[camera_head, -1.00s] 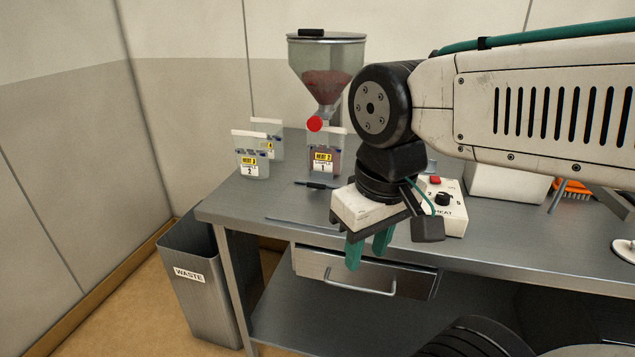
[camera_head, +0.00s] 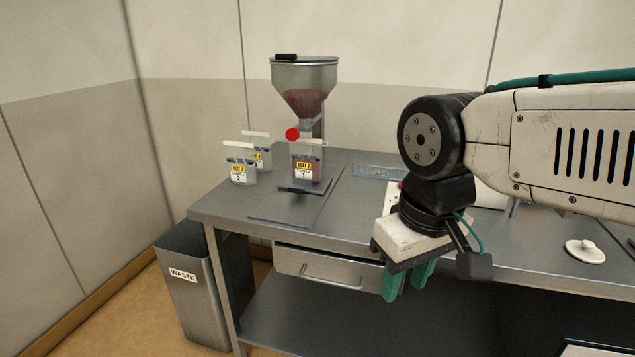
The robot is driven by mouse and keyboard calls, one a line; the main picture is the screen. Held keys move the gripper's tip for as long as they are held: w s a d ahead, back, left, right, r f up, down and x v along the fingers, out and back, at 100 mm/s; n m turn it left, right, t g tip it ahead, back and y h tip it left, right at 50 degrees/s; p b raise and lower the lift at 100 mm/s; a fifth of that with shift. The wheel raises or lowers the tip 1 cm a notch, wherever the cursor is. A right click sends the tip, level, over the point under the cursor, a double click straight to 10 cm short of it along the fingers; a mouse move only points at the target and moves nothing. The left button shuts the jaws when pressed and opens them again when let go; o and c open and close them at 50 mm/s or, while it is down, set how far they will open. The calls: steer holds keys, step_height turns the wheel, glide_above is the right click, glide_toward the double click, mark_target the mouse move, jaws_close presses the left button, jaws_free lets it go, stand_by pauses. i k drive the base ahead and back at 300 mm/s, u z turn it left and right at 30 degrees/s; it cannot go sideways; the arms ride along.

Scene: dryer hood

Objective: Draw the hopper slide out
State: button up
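The hopper (camera_head: 303,80) stands on the steel bench at the back, a clear funnel with dark red material inside and a lid with a black handle. A red round knob (camera_head: 292,134) shows at its neck, seemingly the end of the slide; the slide itself is too small to make out. A bag labelled 1 (camera_head: 307,163) stands under the outlet. My gripper (camera_head: 408,278) hangs at the bench's front edge, right of the hopper and well apart from the knob. Its green fingers point down with a gap between them, and nothing shows in it.
Labelled bags (camera_head: 240,165) stand left of the hopper. A black bar-like tool (camera_head: 303,190) lies in front on a flat grey plate (camera_head: 275,211). A drawer (camera_head: 325,268) is under the bench, a waste bin (camera_head: 188,290) at its left. A white disc-shaped item (camera_head: 584,252) lies right.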

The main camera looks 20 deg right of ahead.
mark_target(296, 185)
steer(key=z, duration=0.15)
steer(key=i, duration=0.95)
steer(key=u, duration=0.5)
